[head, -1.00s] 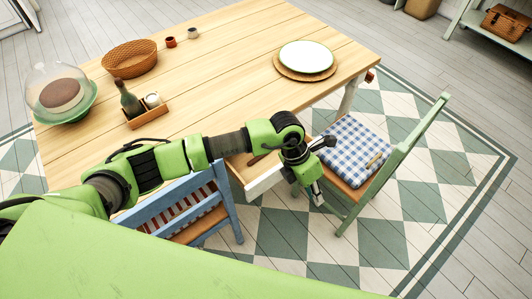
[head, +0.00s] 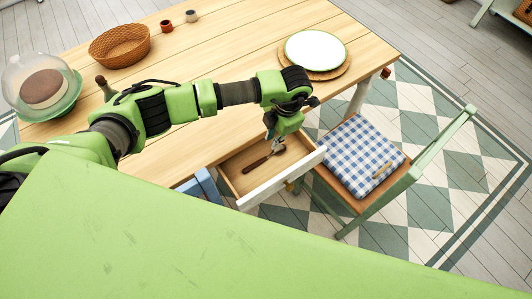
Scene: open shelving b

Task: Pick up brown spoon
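A brown-handled utensil that looks like the spoon (head: 257,163) lies in the open drawer (head: 240,185) of the wooden table. Its far end, by my gripper, looks grey and is partly hidden. My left gripper (head: 276,143) points down over the drawer, at the far end of the utensil. The fingers are small and dark here, so I cannot tell whether they are open or touch it. My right gripper is out of view.
A chair with a blue checked cushion (head: 352,150) stands right of the drawer; a small light-brown strip (head: 381,170) lies on it. The table (head: 225,50) holds a plate (head: 316,50), a basket (head: 118,46) and a glass dome (head: 38,78). A blue chair (head: 205,186) is partly hidden.

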